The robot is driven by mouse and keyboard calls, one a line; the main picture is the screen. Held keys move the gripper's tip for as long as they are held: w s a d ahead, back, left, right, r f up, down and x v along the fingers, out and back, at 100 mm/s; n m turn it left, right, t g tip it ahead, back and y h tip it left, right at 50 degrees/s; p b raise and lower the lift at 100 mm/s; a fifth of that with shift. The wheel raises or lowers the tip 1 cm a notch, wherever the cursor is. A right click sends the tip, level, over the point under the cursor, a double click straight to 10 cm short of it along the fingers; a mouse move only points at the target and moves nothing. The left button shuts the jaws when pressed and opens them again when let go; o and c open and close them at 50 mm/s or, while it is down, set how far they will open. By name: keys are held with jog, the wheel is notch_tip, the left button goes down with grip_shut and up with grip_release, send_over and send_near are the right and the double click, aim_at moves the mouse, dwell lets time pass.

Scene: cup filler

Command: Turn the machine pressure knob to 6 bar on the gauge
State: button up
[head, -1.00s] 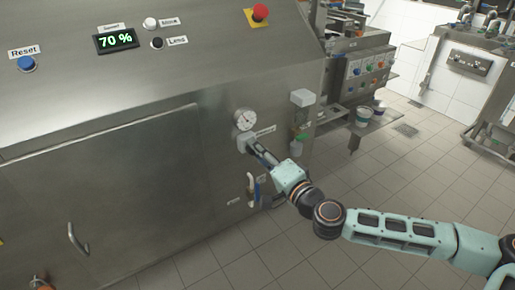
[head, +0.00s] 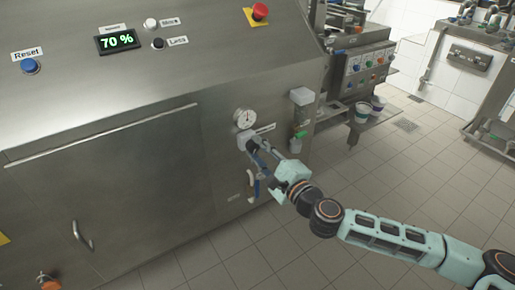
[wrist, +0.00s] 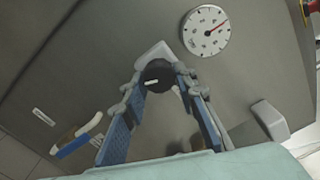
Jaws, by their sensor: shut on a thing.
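The round white pressure gauge (head: 244,118) is on the machine's steel front; it also shows at the top of the wrist view (wrist: 206,30). Its needle points to the upper right in the wrist view, and the numbers are too small to read. Just by the gauge, a black round knob (wrist: 157,76) with a white mark sits in a pale grey housing (wrist: 150,54). My gripper (wrist: 158,82) is shut on the knob, with one finger on each side. In the head view, my gripper (head: 253,147) covers most of the knob.
A blue-handled valve (head: 255,188) is below my gripper; its blue handle also shows at the left of the wrist view (wrist: 75,145). A pale box (head: 301,96) juts out at the machine's right edge. The tiled floor (head: 300,250) in front is clear.

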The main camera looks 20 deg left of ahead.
dwell(0.3)
jog(key=o, duration=1.2)
jog(key=shift+c, duration=0.2)
jog(key=v, duration=0.7)
jog(key=shift+s+d, duration=0.15)
jog(key=shift+s, duration=0.1)
